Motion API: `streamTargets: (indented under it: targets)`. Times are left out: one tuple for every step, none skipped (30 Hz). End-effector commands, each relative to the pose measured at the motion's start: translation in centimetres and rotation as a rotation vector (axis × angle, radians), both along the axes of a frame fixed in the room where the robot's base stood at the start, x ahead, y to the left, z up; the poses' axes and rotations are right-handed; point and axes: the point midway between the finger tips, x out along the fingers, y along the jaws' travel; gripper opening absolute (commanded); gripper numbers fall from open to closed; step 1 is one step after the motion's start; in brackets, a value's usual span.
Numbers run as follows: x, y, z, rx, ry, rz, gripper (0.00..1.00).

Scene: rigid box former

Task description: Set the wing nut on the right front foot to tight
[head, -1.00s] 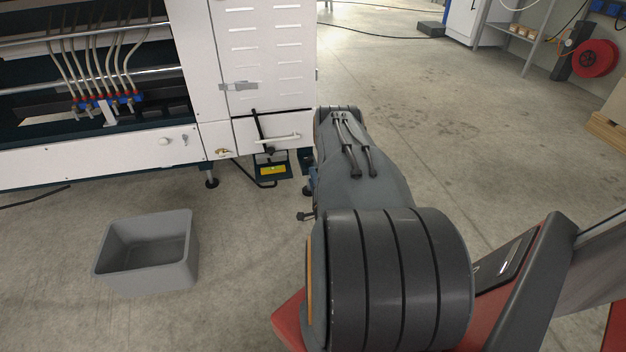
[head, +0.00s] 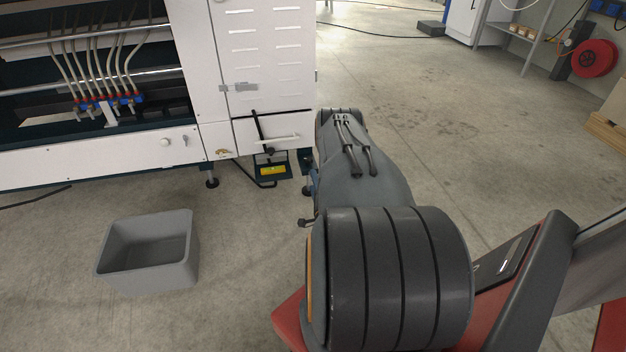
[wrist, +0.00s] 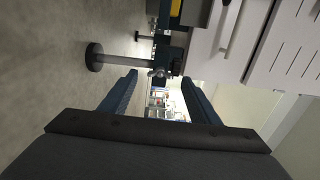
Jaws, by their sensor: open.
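The right front foot (wrist: 112,57) shows in the wrist view as a round pad on a threaded stem, lying sideways in the turned picture. A small metallic piece at the top of the stem, which looks like the wing nut (wrist: 160,73), sits beside a dark bracket. Its exact angle is too small to tell. My gripper (wrist: 160,88) is open, its two dark fingers apart and empty, with the wing nut ahead between their tips. In the head view the foot (head: 307,190) shows just left of my arm, which hides the gripper and the nut.
The white machine cabinet (head: 270,70) stands above the foot. A yellow-marked pedal (head: 272,171) and a black bent lever lie left of the foot. Another foot (head: 211,182) stands farther left. A grey bin (head: 150,250) is on the floor. The floor right of my arm is clear.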

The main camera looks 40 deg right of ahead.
Motion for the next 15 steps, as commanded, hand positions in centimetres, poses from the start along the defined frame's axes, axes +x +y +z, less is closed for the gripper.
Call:
streamTargets:
  targets:
    - [-0.9, 0.5, 0.1, 0.002, 0.002, -0.001, 0.56]
    - [-1.4, 0.8, 0.2, 0.002, 0.002, 0.000, 0.56]
    - [-1.9, 1.1, 0.1, 0.003, 0.003, 0.000, 0.56]
    - [-2.3, 1.4, 0.1, 0.003, 0.003, 0.000, 0.56]
    - [-2.6, 1.6, 0.1, 0.002, 0.002, 0.000, 0.56]
    - [-3.1, 1.9, 0.1, 0.002, 0.002, 0.001, 0.56]
    - [-3.3, 2.0, 0.1, 0.002, 0.002, 0.001, 0.56]
    - [-3.6, 2.2, 0.1, 0.002, 0.003, 0.001, 0.56]
    - [-3.8, 2.4, 0.1, 0.001, 0.002, 0.001, 0.56]
    - [-4.0, 2.5, 0.1, 0.001, 0.001, 0.001, 0.56]
    - [-4.1, 2.6, 0.1, 0.001, 0.001, 0.001, 0.56]
    - [-4.2, 2.6, 0.0, 0.001, 0.001, 0.001, 0.56]
    - [-4.2, 2.7, 0.0, 0.001, 0.001, 0.001, 0.56]
    - [-4.3, 2.7, 0.0, 0.001, 0.001, 0.001, 0.56]
    - [-4.3, 2.7, 0.0, 0.001, 0.001, 0.001, 0.56]
